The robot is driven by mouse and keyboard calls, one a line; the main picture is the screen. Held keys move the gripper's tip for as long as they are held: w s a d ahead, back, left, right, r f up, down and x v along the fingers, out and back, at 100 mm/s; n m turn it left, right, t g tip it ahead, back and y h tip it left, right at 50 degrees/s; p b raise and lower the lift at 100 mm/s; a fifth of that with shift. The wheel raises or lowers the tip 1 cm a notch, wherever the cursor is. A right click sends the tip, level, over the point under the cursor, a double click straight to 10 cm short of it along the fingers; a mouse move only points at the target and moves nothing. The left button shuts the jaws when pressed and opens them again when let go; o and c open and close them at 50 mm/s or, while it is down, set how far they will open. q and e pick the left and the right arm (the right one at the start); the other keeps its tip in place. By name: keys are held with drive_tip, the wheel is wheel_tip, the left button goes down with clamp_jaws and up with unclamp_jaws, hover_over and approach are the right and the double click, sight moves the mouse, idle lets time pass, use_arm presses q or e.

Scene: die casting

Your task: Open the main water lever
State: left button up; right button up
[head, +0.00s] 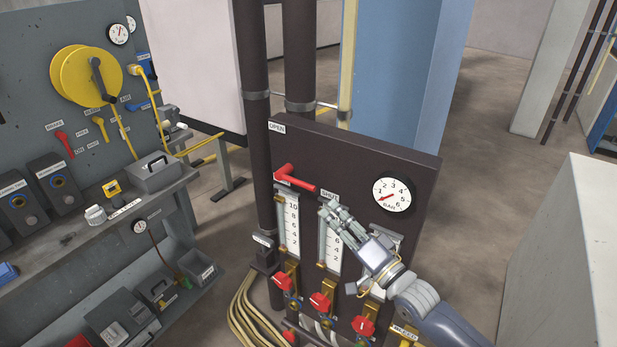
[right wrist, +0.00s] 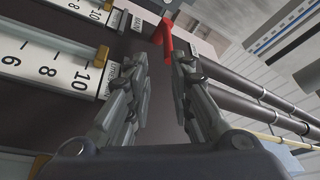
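The red main water lever (head: 298,178) is on the dark panel (head: 345,150), above the flow gauges. Its free end points right, towards the SHUT label (head: 329,195); the OPEN label (head: 277,128) is at the panel's upper left. My right gripper (head: 328,208) is just below and right of the lever's free end. In the right wrist view the fingers (right wrist: 160,62) are apart with nothing between them, and the red lever (right wrist: 165,38) shows just beyond the tips. I see no contact. My left gripper is out of view.
A round BAR gauge (head: 392,195) is on the panel right of the lever. Several red valve knobs (head: 321,301) sit below the gauges. Dark pipes (head: 300,70) rise behind the panel. A grey workbench (head: 110,215) with tools stands at the left.

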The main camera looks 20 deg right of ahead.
sight(306, 185)
drive_tip(key=x, duration=0.3)
drive_tip(key=p+x, duration=0.1)
drive_tip(key=x, duration=0.2)
drive_tip(key=a+r+p+x, duration=0.1)
drive_tip(key=x, duration=0.2)
drive_tip(key=shift+s, duration=0.1)
drive_tip(key=shift+r, duration=0.1)
drive_tip(key=shift+w, duration=0.25)
clamp_jaws()
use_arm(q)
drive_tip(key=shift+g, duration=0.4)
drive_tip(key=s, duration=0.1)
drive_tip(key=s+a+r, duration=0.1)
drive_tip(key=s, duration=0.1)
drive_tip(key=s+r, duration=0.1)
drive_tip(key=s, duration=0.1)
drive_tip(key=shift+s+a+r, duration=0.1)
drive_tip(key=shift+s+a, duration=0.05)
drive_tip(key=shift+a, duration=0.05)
